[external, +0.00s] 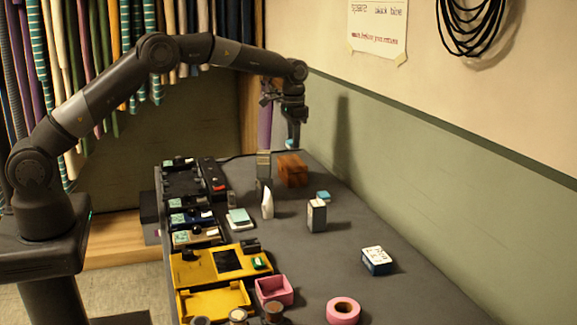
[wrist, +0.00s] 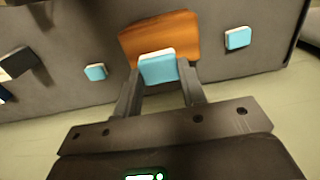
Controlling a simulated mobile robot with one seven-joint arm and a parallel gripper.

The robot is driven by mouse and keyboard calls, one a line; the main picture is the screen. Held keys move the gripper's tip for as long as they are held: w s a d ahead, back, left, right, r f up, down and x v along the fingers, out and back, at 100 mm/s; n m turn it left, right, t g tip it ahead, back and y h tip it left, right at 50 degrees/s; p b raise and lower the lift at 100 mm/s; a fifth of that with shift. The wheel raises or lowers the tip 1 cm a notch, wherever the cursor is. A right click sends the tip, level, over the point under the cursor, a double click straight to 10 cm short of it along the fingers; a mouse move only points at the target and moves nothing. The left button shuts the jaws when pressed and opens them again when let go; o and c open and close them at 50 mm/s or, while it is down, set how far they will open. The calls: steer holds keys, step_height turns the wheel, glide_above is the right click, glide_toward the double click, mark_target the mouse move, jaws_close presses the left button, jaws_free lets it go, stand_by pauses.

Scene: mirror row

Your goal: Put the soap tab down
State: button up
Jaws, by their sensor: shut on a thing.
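My gripper (external: 292,138) is above the far end of the dark table. In the wrist view its two fingers (wrist: 159,88) are shut on a light blue soap tab (wrist: 158,68) with a pale edge. The tab shows only as a small blue patch below the fingers in the external view (external: 290,145). The held tab is in the air, above and apart from the orange-brown block (external: 291,170); in the wrist view that block (wrist: 165,28) appears just beyond it.
Two other blue tabs (wrist: 95,72) (wrist: 238,38) lie on the table. A white-and-grey box (external: 316,215), a white pointed item (external: 267,203) and a dark blue box (external: 377,260) stand nearby. Yellow trays (external: 215,300) line the left edge. The table's right side (external: 350,195) has free room.

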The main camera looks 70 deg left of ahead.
steer(key=shift+a+f, duration=0.1)
steer(key=shift+f, duration=1.95)
steer(key=o, duration=0.9)
steer(key=shift+f, duration=0.15)
steer(key=shift+o, duration=0.2)
